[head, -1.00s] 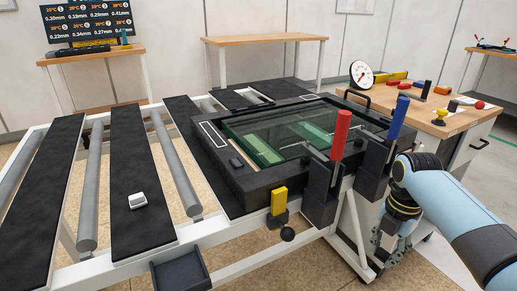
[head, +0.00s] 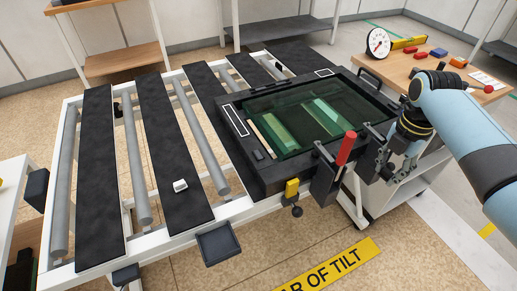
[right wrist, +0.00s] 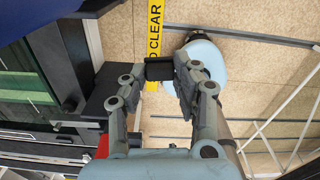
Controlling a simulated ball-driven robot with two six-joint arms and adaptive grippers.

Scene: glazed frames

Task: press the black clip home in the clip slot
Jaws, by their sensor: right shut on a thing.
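My right gripper (head: 388,176) is beside the near right corner of the dark glazed frame (head: 265,181), just right of the red-handled clamp. In the right wrist view its fingers (right wrist: 159,69) are shut on a small black block, the black clip (right wrist: 157,72). The clip is clear of the frame in that view. In the head view the gripper is small and the clip cannot be made out. A small dark raised piece (head: 258,155) sits on the frame's left rim; I cannot tell whether it is the clip slot. My left gripper is not in view.
The red clamp handle (head: 346,148) stands upright close to my right gripper. A white block (head: 180,185) lies on a black belt strip. An empty dark tray (head: 218,243) hangs at the front.

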